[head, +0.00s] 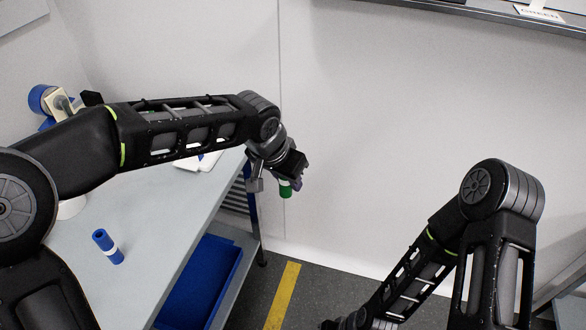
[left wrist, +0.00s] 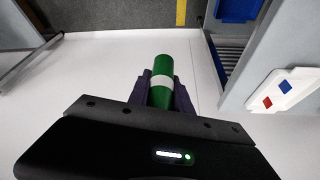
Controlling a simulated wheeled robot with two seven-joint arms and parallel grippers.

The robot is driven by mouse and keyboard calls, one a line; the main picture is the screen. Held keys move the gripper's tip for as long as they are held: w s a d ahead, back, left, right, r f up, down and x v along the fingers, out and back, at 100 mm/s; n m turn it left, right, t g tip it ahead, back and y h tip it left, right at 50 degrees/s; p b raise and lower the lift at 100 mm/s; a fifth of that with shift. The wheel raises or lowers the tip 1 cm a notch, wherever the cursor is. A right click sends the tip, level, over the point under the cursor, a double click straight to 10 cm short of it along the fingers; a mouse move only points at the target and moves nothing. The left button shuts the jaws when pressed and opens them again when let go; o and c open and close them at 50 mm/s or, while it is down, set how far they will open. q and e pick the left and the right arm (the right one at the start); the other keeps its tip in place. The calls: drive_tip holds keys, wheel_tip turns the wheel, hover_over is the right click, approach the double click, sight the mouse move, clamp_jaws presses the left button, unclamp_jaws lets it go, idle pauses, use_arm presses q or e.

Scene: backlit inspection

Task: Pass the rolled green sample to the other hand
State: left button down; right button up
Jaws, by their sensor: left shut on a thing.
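The rolled green sample (head: 286,189) is a green cylinder with a white band. It hangs in the air past the table's right edge, its lower end showing below my left gripper (head: 289,172). In the left wrist view the green sample (left wrist: 162,68) sticks out from between the dark fingers of my left gripper (left wrist: 161,92), which are shut on it around and below the white band. My right arm reaches down to the bottom edge in the head view, and its gripper is not clearly in the picture.
A grey table (head: 150,215) stands at left, bearing a blue roll (head: 103,241) with a white band. A blue bin (head: 203,283) sits on the lower shelf. A white plate with red and blue squares (left wrist: 285,90) shows at right in the wrist view. The space between my arms looks clear.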

sight(282, 191)
use_arm(q)
drive_tip(key=f+m, duration=0.1)
drive_tip(key=a+f+m+g+h, duration=0.1)
drive_tip(key=m, duration=0.1)
drive_tip(key=f+m, duration=0.1)
drive_tip(key=shift+s+a+m, duration=0.2)
drive_tip(key=shift+s+m, duration=0.2)
drive_tip(key=f+m+g, duration=0.1)
drive_tip(key=m, duration=0.1)
drive_tip(key=a+f+m, duration=0.1)
drive_tip(key=m, duration=0.1)
drive_tip(key=s+f+m+g+h, duration=0.1)
drive_tip(key=m, duration=0.1)
drive_tip(key=shift+a+f+g, duration=0.1)
drive_tip(key=shift+a+g, duration=0.05)
drive_tip(key=shift+g, duration=0.15)
drive_tip(key=w+a+r+n+t+y, duration=0.2)
drive_tip(key=a+n, duration=0.5)
drive_tip(key=n, duration=0.1)
drive_tip(key=w+a+r+n+t+y, duration=0.2)
drive_tip(key=w+a+n, duration=0.1)
drive_tip(key=a+n, duration=0.5)
drive_tip(key=shift+w+a+r+n, duration=0.25)
drive_tip(key=shift+r+n, duration=0.15)
drive_tip(key=shift+n, duration=0.2)
